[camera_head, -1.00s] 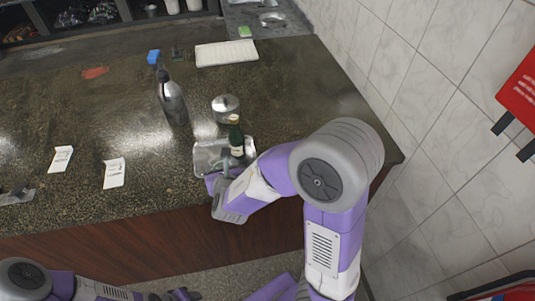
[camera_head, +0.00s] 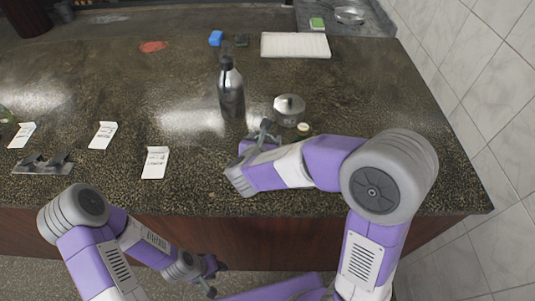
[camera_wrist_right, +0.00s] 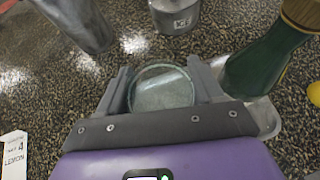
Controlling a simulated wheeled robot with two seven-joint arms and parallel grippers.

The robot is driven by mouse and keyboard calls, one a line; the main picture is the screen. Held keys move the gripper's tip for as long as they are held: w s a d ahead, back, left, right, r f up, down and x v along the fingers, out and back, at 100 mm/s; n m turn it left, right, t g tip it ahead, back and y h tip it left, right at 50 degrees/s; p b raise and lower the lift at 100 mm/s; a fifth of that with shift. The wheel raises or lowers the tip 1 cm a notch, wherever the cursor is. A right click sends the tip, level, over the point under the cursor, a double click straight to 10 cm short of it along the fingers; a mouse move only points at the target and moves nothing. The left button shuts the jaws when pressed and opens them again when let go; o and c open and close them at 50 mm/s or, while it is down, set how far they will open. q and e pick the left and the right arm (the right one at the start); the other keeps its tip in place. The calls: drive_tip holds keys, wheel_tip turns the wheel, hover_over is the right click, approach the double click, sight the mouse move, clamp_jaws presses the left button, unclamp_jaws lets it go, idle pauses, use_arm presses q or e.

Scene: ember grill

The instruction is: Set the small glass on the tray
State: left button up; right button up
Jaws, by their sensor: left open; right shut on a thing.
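My right gripper (camera_wrist_right: 162,92) is shut on the small clear glass (camera_wrist_right: 163,86), seen from above between the fingers. In the head view this gripper (camera_head: 263,137) is over the counter, and the glass is not clear there. The silver tray (camera_wrist_right: 268,118) shows to the right of the gripper in the wrist view, partly hidden by it. A green bottle (camera_wrist_right: 262,62) stands at the tray, close to the right finger. My arm hides the tray in the head view. I cannot tell the glass's height. My left gripper (camera_head: 212,279) is open and empty, low in front of the counter.
A metal bottle (camera_head: 231,92) and a lidded ice pot (camera_head: 289,109) stand just behind the right gripper. White cards (camera_head: 155,162) and a dark metal holder (camera_head: 43,164) lie to the left. A white board (camera_head: 295,45) lies farther back.

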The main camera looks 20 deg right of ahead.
drive_tip(key=shift+f+b, duration=0.7)
drive_tip(key=shift+f, duration=1.8)
drive_tip(key=shift+f, duration=0.1)
drive_tip(key=shift+f, duration=0.15)
drive_tip(key=o, duration=1.1)
drive_tip(key=shift+r, duration=0.2)
